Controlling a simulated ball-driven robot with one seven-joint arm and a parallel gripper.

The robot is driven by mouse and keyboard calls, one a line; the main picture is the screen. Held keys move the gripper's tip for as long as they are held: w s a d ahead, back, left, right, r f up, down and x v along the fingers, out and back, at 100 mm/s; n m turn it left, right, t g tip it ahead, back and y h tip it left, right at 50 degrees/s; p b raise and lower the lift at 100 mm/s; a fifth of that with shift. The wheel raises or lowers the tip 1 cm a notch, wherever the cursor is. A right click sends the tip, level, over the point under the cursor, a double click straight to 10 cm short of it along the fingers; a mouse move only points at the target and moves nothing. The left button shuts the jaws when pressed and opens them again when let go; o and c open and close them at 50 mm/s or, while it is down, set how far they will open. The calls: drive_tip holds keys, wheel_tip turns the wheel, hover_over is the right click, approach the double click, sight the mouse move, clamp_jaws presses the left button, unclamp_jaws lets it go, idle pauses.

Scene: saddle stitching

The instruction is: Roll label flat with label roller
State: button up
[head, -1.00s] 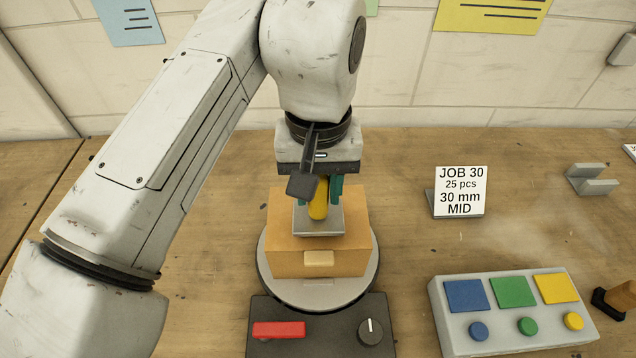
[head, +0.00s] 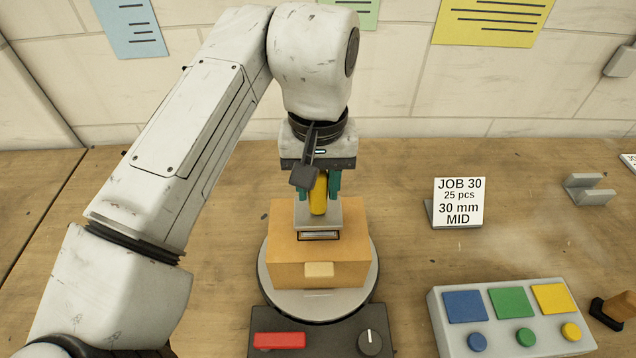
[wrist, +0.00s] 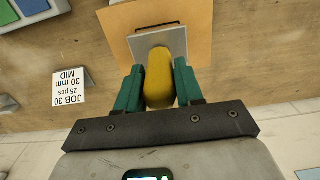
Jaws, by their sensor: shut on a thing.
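My gripper (head: 319,188) has green fingers shut on the yellow handle (head: 319,195) of the label roller, above the box. A grey square plate (head: 329,215) at the handle's lower end is over the top of the brown box (head: 290,250). The gripper, the yellow handle (wrist: 158,80) and the grey plate (wrist: 160,38) also show in the wrist view. A narrow pale strip with a dark edge (head: 318,236) shows just in front of the plate; I cannot tell whether it is label or roller. Whether the plate touches the box is unclear.
The box sits on a round grey turntable (head: 318,302) with a dark base carrying a red bar (head: 279,341) and a dial (head: 370,342). A JOB 30 sign (head: 459,202), a button panel (head: 505,318) and a grey bracket (head: 590,189) stand right. Wooden table between them is clear.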

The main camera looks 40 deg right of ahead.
drive_tip(key=shift+w+d, duration=0.1)
drive_tip(key=shift+w+d+r+p, duration=0.1)
drive_tip(key=shift+w+d+p, duration=0.3)
drive_tip(key=shift+w, duration=0.15)
drive_tip(key=shift+w+d, duration=0.1)
drive_tip(key=shift+w, duration=0.1)
drive_tip(key=shift+w+d, duration=0.4)
drive_tip(key=shift+w, duration=0.15)
drive_tip(key=shift+s+p, duration=0.1)
drive_tip(key=shift+p, duration=0.2)
